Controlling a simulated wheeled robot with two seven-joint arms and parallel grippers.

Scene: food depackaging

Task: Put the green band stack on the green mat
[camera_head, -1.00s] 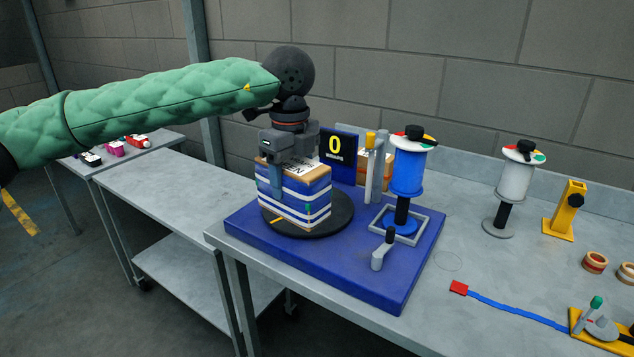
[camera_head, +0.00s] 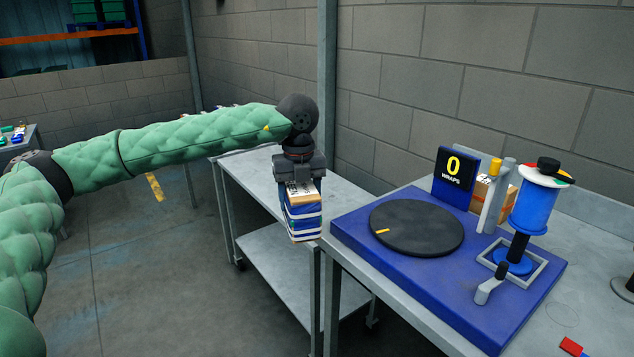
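My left gripper (camera_head: 299,182) is shut on a stack of blue boxes with white bands (camera_head: 303,220) and a tan top with a white label. It holds the stack upright in the air, off the turntable's left side, in front of the lower grey table. I cannot make out a green band on the side that shows. I cannot make out a green mat in this view. My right gripper is not in view.
The black turntable (camera_head: 397,229) is empty on its blue base (camera_head: 352,240). A blue film spool (camera_head: 537,207), posts and a "0" counter sign (camera_head: 456,179) stand at its right and back. The lower grey table (camera_head: 262,190) has a lower shelf. Small coloured items lie on a far-left table (camera_head: 25,148).

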